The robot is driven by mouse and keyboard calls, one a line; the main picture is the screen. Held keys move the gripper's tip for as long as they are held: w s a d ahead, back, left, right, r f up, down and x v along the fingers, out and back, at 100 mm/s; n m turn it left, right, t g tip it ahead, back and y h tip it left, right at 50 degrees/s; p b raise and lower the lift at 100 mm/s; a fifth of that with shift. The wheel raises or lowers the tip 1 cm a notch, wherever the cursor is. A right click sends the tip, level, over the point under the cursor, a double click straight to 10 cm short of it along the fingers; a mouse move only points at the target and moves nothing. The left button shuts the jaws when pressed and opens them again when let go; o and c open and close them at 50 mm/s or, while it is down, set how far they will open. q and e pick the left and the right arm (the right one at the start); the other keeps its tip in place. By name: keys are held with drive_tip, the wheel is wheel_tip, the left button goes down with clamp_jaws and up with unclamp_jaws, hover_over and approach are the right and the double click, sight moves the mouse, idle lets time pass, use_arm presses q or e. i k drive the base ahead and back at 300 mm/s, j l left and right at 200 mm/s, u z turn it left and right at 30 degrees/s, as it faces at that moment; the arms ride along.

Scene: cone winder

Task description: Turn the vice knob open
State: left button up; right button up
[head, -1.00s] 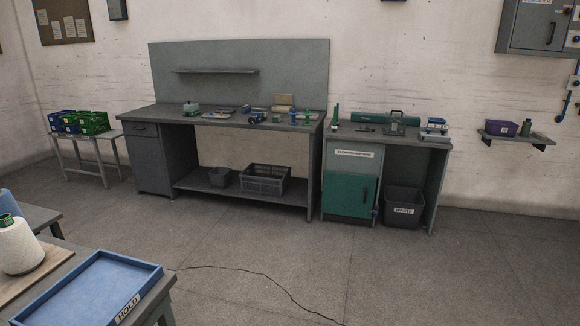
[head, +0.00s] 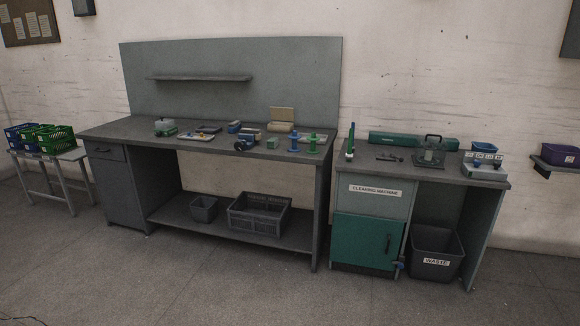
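A grey workbench (head: 115,130) stands against the wall with several small items on its top. Toward the right of its top, near the front edge, a small dark and tan device with a round blue part (head: 240,146) looks like the vice and its knob. It is too small here to tell whether its jaws are open or shut. Neither of my grippers is in view.
Right of the workbench stands a cleaning machine cabinet (head: 370,240) with a black waste bin (head: 436,252) under its top. A side table (head: 67,156) with green and blue crates stands at left. Grey crates (head: 258,215) sit on the bench's lower shelf. The floor in front is clear.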

sight(238, 146)
drive_tip(key=i+u, duration=0.2)
drive_tip(key=i, duration=0.3)
drive_tip(key=i+l+u, duration=0.2)
drive_tip(key=i, duration=0.25)
drive_tip(key=i+l+u, duration=0.15)
drive_tip(key=i, duration=0.3)
drive_tip(key=i+l+u, duration=0.45)
drive_tip(key=i+l, duration=0.8)
drive_tip(key=l, duration=0.05)
